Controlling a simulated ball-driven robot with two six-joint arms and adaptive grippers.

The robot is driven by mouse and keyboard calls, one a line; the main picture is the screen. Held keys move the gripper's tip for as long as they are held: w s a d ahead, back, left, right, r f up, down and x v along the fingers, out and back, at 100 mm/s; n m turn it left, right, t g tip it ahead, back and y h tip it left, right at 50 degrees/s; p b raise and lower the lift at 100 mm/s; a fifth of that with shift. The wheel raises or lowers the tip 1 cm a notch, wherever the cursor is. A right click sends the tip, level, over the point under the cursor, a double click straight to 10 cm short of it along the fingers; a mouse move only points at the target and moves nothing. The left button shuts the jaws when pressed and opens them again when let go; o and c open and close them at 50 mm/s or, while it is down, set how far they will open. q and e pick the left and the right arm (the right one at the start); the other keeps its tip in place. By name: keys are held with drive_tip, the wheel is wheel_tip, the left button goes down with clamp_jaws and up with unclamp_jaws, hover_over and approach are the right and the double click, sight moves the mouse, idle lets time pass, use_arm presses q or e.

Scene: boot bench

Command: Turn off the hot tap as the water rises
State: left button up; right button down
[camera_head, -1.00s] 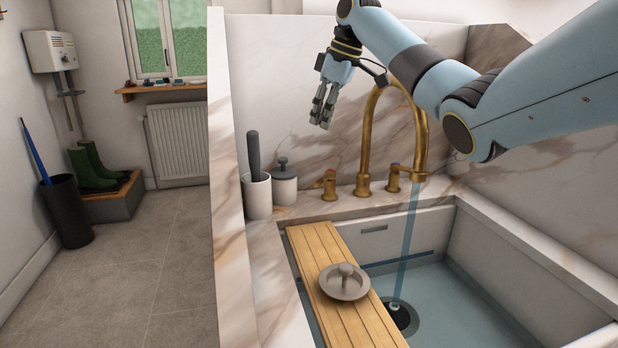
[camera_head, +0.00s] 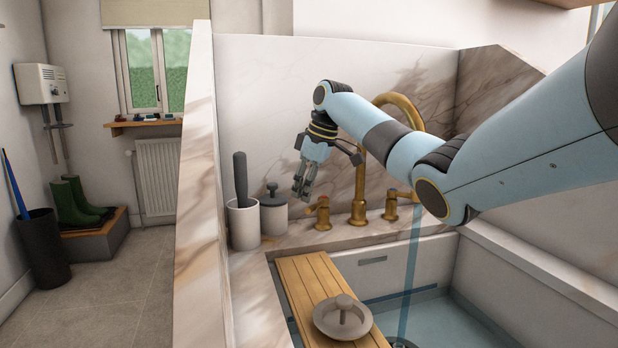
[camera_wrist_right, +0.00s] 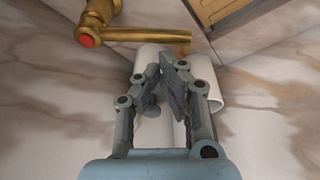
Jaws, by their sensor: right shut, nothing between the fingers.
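The hot tap (camera_head: 321,213) is the left brass handle behind the sink. In the wrist view it has a red-marked end (camera_wrist_right: 88,38) and a brass lever (camera_wrist_right: 150,35) pointing right. My right gripper (camera_head: 301,192) is shut and empty, just left of and above this tap in the head view. In the wrist view its fingertips (camera_wrist_right: 170,62) are close to the lever's free end; I cannot tell whether they touch. Water (camera_head: 411,265) runs from the brass spout (camera_head: 360,180), partly hidden by my arm, into the sink, where pooled water (camera_head: 455,325) stands. My left gripper is not in view.
The other brass handle (camera_head: 391,207) is right of the spout. A grey pot with a brush (camera_head: 243,222) and a lidded jar (camera_head: 273,215) stand left of the hot tap.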

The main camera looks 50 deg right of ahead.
sight(313, 205)
drive_tip(key=shift+x, duration=1.15)
drive_tip(key=s+p, duration=0.1)
drive_tip(key=p, duration=0.2)
drive_tip(key=s+p, duration=0.1)
drive_tip(key=p, duration=0.2)
drive_tip(key=s+d+p, duration=0.1)
drive_tip(key=p, duration=0.3)
drive_tip(key=shift+s+r, duration=0.35)
drive_tip(key=shift+s+d+f+p, duration=0.25)
drive_tip(key=shift+s+d+p, duration=0.35)
drive_tip(key=shift+p, duration=0.7)
drive_tip(key=shift+s, duration=0.15)
